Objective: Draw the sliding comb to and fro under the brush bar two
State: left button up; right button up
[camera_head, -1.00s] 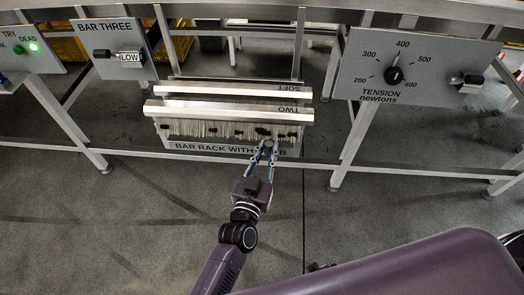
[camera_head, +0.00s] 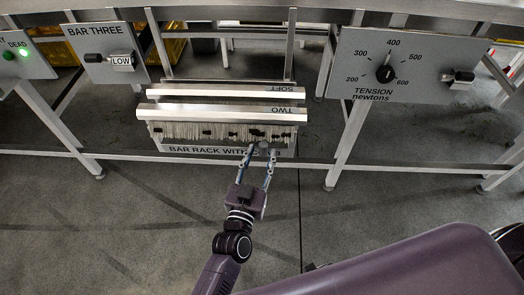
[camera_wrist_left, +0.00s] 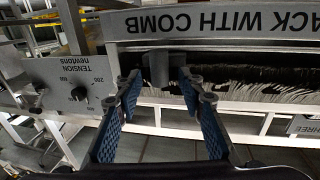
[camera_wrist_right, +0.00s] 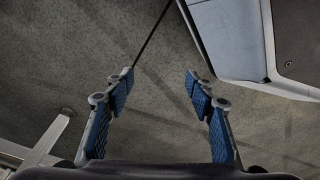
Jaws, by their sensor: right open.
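Brush bar two (camera_head: 215,113), a pale bar marked TWO upside down, lies across the rack with bristles hanging under it. The sliding comb's dark knob (camera_head: 263,147) stands at the rack's front edge, right of middle; it also shows in the left wrist view (camera_wrist_left: 157,66). The rest of the comb is hard to make out among the bristles. My left gripper (camera_head: 260,155) is open at the knob. In the left wrist view its blue-padded fingers stand apart, with the knob between and beyond the tips. My right gripper (camera_wrist_right: 156,82) is open and empty above bare floor.
The bar marked SOFT (camera_head: 220,92) lies behind bar two. The rack's front label (camera_head: 205,150) is partly hidden by my left gripper. A tension dial panel (camera_head: 405,65) stands right and a BAR THREE panel (camera_head: 108,55) left. Frame legs stand either side; the floor in front is clear.

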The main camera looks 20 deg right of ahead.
pick_arm(q)
jog(key=v, duration=1)
pick_arm(e)
jog(key=shift+w, duration=0.15)
pick_arm(q)
jog(key=shift+s, duration=0.1)
pick_arm(e)
jog(key=shift+c, duration=0.3)
